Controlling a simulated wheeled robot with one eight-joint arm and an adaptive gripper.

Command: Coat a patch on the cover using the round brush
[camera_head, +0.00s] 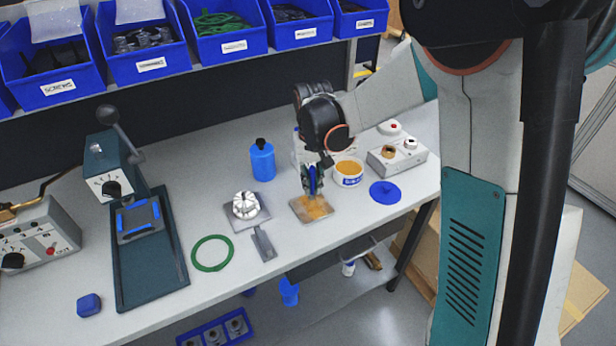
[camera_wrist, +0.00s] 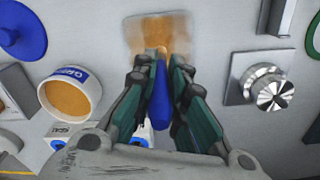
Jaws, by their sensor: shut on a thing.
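My gripper (camera_head: 312,182) is shut on the blue handle of the round brush (camera_wrist: 160,95), which also shows between the fingers in the head view. The brush points down over the cover (camera_head: 298,207), a flat grey square plate lying on the bench. An orange-brown coat spreads over much of the cover, which also shows in the wrist view (camera_wrist: 133,36). The brush tip is at the coated area; whether it touches is hard to tell. A white tub of orange paste (camera_head: 348,180) stands open just right of my gripper in the head view and at the left in the wrist view (camera_wrist: 48,112).
A machined part on a square plate (camera_head: 262,219) and a grey scraper-like tool (camera_head: 264,246) lie left of the cover. A green ring (camera_head: 197,253), blue bottle (camera_head: 262,165), blue disc (camera_head: 385,193) and grey control box (camera_head: 411,160) stand around. A press (camera_head: 164,285) is farther left.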

